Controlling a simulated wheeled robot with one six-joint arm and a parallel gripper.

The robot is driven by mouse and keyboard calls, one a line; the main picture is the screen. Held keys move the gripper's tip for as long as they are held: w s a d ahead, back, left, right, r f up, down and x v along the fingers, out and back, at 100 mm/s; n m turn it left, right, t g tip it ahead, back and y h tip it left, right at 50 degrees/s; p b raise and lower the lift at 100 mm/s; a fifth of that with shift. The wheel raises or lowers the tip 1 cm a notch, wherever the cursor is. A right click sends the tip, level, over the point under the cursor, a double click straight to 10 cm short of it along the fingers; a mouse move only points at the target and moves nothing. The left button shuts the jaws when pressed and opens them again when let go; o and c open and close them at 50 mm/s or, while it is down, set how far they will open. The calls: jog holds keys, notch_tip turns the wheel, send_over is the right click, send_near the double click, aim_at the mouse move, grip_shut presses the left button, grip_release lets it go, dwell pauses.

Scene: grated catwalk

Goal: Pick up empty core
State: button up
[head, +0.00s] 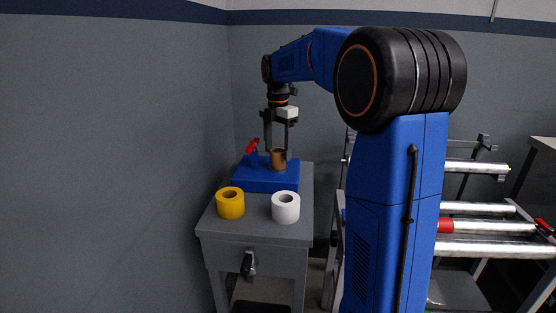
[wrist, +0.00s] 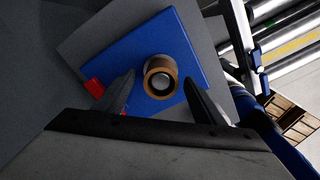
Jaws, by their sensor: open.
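The empty core (head: 278,158) is a brown cardboard tube standing upright on a blue base (head: 265,179) on the grey table. In the wrist view the core (wrist: 160,66) shows from above, with a bright round end of something inside its ring. My gripper (head: 279,150) points down over the core with its fingers apart. In the wrist view the two fingers of my gripper (wrist: 160,86) lie at either side of the core's near edge. No contact between fingers and core is clear.
A yellow roll (head: 230,203) and a white roll (head: 285,207) stand at the front of the table (head: 258,228). A red handle (head: 253,146) rises from the blue base left of the core. Metal rollers (head: 485,228) lie to the right.

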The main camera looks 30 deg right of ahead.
aim_at(278, 152)
jog(key=shift+s+f, duration=0.1)
jog(key=shift+f, duration=1.6)
jog(key=c, duration=1.1)
notch_tip(278, 152, up, 10)
